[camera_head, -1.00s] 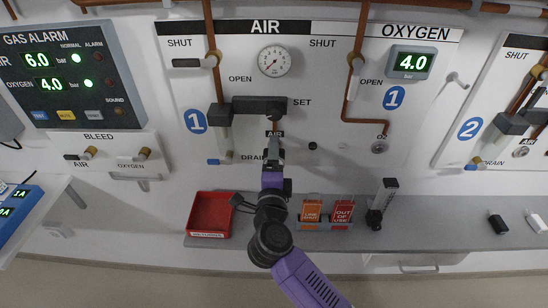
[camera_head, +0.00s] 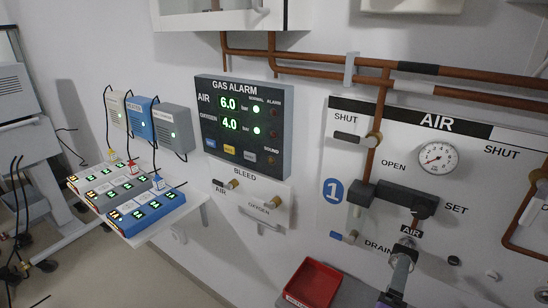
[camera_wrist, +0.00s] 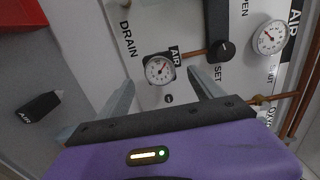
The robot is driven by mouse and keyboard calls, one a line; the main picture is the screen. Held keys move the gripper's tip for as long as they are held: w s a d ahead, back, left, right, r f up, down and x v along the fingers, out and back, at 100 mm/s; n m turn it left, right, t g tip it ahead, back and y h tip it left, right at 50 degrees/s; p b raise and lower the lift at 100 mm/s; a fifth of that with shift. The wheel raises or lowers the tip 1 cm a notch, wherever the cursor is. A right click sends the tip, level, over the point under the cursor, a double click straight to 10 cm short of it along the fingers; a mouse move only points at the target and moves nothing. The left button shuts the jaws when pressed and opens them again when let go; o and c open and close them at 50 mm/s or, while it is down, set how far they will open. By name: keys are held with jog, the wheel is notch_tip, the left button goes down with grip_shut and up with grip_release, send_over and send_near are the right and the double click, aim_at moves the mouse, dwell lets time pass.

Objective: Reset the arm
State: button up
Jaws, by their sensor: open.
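My gripper (camera_head: 404,250) is at the lower right of the head view, in front of the wall panel (camera_head: 352,203) just below the small AIR label (camera_head: 411,233). In the wrist view my gripper (camera_wrist: 159,80) has its two grey fingers spread apart, with nothing held between them. I cannot tell whether the fingers touch the panel. Only the end of my arm shows in the head view; the rest is out of frame.
A dark regulator block (camera_head: 405,199) sits just above my gripper. A red tray (camera_head: 313,284) is below left. A black AIR piece (camera_wrist: 38,107) lies on the grey shelf. The gas alarm (camera_head: 243,125) and a side shelf of coloured units (camera_head: 143,207) are left.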

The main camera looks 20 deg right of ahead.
notch_tip(320, 180, up, 8)
jog(key=a+n+t, duration=0.3)
jog(key=t, duration=0.2)
jog(key=s+a+r+n+t+y, duration=0.2)
jog(key=s+a+n+t+y, duration=0.3)
jog(key=n, duration=0.4)
jog(key=s+a+f+n+g+y, duration=0.2)
jog(key=s+a+f+n+y, duration=0.1)
jog(key=s, duration=0.4)
jog(key=s+a+f+n+g+y, duration=0.2)
jog(key=s+f+n+y, duration=0.1)
jog(key=s+f+n, duration=0.2)
jog(key=s+a+f+n+g+y, duration=0.2)
jog(key=s+a+f+n+y, duration=0.1)
jog(key=s+n, duration=0.5)
jog(key=shift+s+a+f, duration=0.3)
jog(key=shift+s+f, duration=0.35)
jog(key=shift+s, duration=0.35)
